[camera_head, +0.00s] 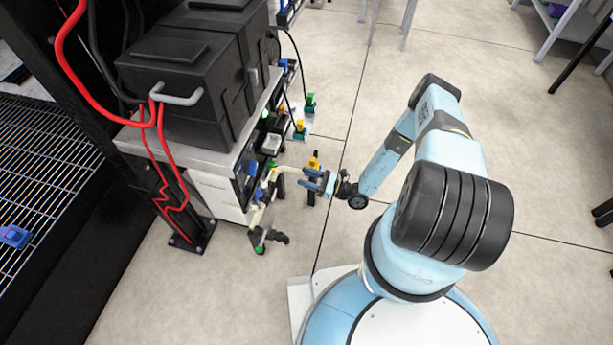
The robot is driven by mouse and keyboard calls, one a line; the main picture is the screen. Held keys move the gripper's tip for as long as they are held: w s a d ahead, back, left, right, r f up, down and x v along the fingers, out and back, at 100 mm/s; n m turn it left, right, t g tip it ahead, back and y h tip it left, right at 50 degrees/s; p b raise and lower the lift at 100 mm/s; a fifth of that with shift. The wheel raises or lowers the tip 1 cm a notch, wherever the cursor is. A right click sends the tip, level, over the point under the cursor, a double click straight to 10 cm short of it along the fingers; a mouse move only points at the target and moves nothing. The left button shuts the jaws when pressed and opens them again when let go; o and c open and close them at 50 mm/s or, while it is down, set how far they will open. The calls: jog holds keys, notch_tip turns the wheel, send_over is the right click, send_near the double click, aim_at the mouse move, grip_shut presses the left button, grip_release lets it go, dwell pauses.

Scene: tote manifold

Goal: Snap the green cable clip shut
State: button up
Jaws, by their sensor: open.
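Several small green parts show along that side. One green piece (310,99) sits at the end of a black cable, up and away from my gripper. A green and yellow piece (299,130) is nearer to it. Another green spot (260,249) is low on the cart, below and left of my gripper. The parts are too small to tell which is the cable clip, or whether it is open or shut.
Black boxes (180,90) stand on the cart's top. Red hoses (155,120) hang by a dark post at left. A yellow-topped piece (313,163) is just above my gripper. A wire rack (40,180) is at far left.

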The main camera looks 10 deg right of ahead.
jog(key=f+v, duration=0.1)
jog(key=v, duration=0.6)
dwell(0.7)
jog(key=shift+w+f, duration=0.1)
dwell(0.3)
jog(key=v, duration=1.4)
jog(key=shift+w, duration=0.1)
